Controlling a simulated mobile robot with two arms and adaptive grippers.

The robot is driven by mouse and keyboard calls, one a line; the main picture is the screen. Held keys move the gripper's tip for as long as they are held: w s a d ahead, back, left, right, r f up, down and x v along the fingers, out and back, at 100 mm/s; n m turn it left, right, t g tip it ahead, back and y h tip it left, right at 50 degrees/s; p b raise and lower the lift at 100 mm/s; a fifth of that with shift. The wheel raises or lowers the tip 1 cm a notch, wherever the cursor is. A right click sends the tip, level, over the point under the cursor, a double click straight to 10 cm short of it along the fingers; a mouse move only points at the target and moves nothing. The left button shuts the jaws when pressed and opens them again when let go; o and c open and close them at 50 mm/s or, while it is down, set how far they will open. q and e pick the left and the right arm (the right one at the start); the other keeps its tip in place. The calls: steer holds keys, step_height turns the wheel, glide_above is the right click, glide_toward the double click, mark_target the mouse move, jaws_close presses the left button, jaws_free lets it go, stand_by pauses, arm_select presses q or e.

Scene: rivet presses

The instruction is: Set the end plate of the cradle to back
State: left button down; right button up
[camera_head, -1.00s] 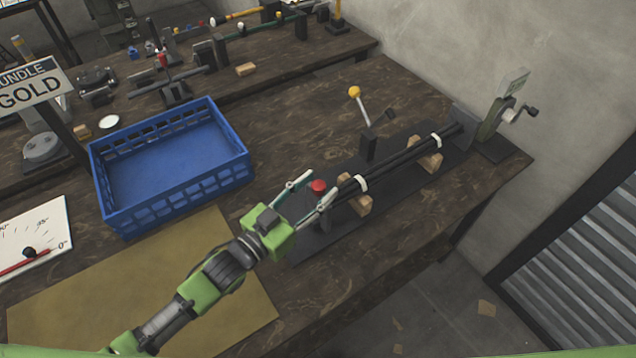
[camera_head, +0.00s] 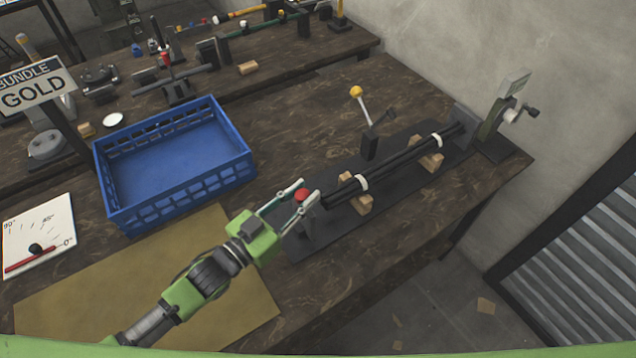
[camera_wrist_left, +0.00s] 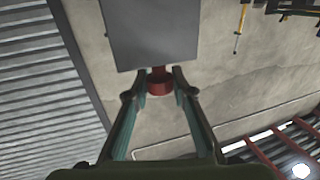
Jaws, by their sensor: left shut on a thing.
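The cradle (camera_head: 385,183) lies on the bench at right, with dark rods (camera_head: 400,163) along it on wooden blocks. Its end plate (camera_head: 311,217) stands at the near left end, with a red knob (camera_head: 302,194) at its top. The plate stands a little apart from the rods' near ends. My left gripper (camera_head: 305,192) is shut on the red knob. The left wrist view shows the knob (camera_wrist_left: 158,82) between the fingertips, with the grey plate (camera_wrist_left: 152,32) just beyond. My right gripper is not in view.
A blue crate (camera_head: 178,200) stands left, behind a tan mat (camera_head: 150,275).

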arm_select(q)
steer(key=s+a, duration=0.2)
steer(key=a, duration=0.1)
steer(key=shift+s+a+f, duration=0.1)
steer(key=shift+s+a, duration=0.05)
steer(key=shift+a, duration=0.15)
steer(key=c, duration=1.7)
jaws_free()
steer(key=shift+s+a, duration=0.1)
steer(key=shift+a, duration=0.1)
steer(key=shift+s, duration=0.1)
steer(key=v, duration=1.2)
